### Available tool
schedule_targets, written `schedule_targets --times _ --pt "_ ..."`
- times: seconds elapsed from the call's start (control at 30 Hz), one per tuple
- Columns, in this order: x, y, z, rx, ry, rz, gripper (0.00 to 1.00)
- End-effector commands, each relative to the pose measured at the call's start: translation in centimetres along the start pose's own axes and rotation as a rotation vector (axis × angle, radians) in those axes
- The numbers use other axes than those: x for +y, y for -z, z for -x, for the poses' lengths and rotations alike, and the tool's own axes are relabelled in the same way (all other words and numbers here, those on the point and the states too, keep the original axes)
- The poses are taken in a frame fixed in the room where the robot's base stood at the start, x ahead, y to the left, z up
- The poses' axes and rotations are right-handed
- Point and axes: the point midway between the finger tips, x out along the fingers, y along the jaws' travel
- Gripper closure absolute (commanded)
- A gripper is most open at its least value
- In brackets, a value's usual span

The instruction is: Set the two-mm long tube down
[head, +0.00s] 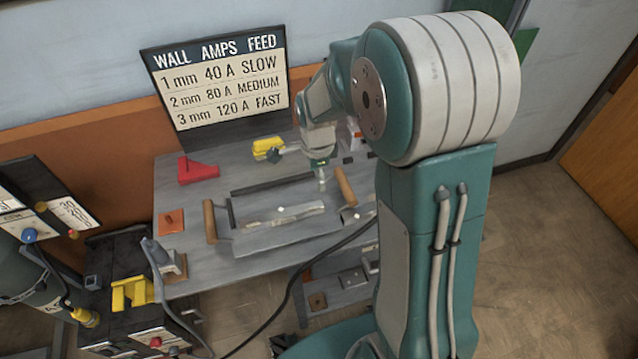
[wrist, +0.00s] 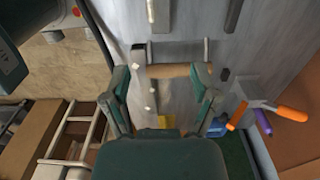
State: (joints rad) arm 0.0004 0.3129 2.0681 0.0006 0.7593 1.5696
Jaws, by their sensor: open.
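A grey tray (head: 262,240) with wooden handles lies on the workbench. A pale long piece (head: 285,214) lies flat in the tray; it may be the long tube, but its wall thickness cannot be read. My gripper (head: 322,184) is above the tray's right end, near the right wooden handle (head: 346,186). In the wrist view my gripper (wrist: 162,78) has its fingers spread wide, with nothing held. A wooden handle (wrist: 170,71) shows beyond and between the fingers, and a pale bar (wrist: 160,15) lies past it.
The workbench (head: 172,252) also holds a red block (head: 198,170), an orange square (head: 171,221) and a yellow clamp (head: 268,149). A dark cable crosses the bench's front right edge. A settings board (head: 220,85) stands behind. Orange- and purple-handled tools (wrist: 278,113) show at the right in the wrist view.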

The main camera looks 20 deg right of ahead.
Motion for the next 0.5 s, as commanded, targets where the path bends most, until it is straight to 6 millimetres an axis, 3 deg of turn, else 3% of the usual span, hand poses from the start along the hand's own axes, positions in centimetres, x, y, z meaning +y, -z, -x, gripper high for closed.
schedule_targets --times 0.17,0.3,0.5 --pt "1.1 0.0 3.3 0.003 0.050 0.131 0.23" --pt "3.5 0.0 7.7 0.023 0.125 0.364 0.23" --pt "7.7 0.0 12.7 0.083 0.223 0.707 0.23"
